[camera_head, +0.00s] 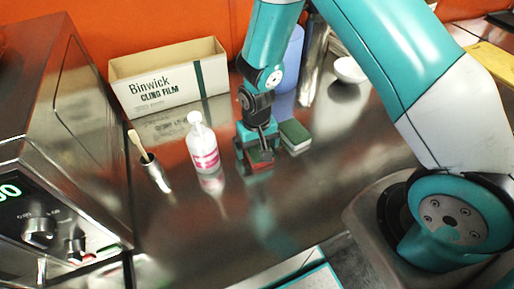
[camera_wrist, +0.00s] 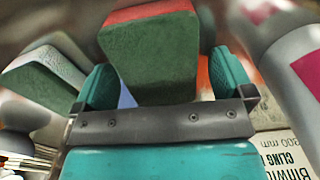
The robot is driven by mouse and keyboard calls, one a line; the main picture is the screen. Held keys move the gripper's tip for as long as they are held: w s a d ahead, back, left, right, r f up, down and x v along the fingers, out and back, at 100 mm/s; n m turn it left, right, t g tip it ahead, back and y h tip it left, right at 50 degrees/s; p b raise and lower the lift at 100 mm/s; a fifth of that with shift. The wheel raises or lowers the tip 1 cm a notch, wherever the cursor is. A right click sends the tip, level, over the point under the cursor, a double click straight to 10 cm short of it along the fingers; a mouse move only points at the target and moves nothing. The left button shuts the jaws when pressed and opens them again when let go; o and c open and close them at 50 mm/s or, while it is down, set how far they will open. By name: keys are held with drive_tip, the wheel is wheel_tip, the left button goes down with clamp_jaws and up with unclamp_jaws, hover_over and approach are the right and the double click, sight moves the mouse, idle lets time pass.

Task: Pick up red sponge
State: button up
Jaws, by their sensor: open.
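The red sponge (camera_head: 260,167), red with a dark green face, lies on the steel counter right under my gripper (camera_head: 256,150). In the wrist view the sponge (camera_wrist: 152,52) shows its green face and a red edge. It sits between the two teal fingers of my gripper (camera_wrist: 163,78), which are open on either side of it. I cannot tell whether either finger touches it. In the head view the fingers hide part of the sponge.
A green and white sponge (camera_head: 295,136) lies close by on the right. A white bottle with a pink label (camera_head: 203,148) stands to the left. A cling film box (camera_head: 170,80), a metal cup with a brush (camera_head: 155,175) and a white bowl (camera_head: 350,71) are around. The front counter is clear.

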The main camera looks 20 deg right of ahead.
drive_tip(key=shift+c, duration=0.2)
drive_tip(key=c, duration=1)
drive_tip(key=shift+o, duration=0.2)
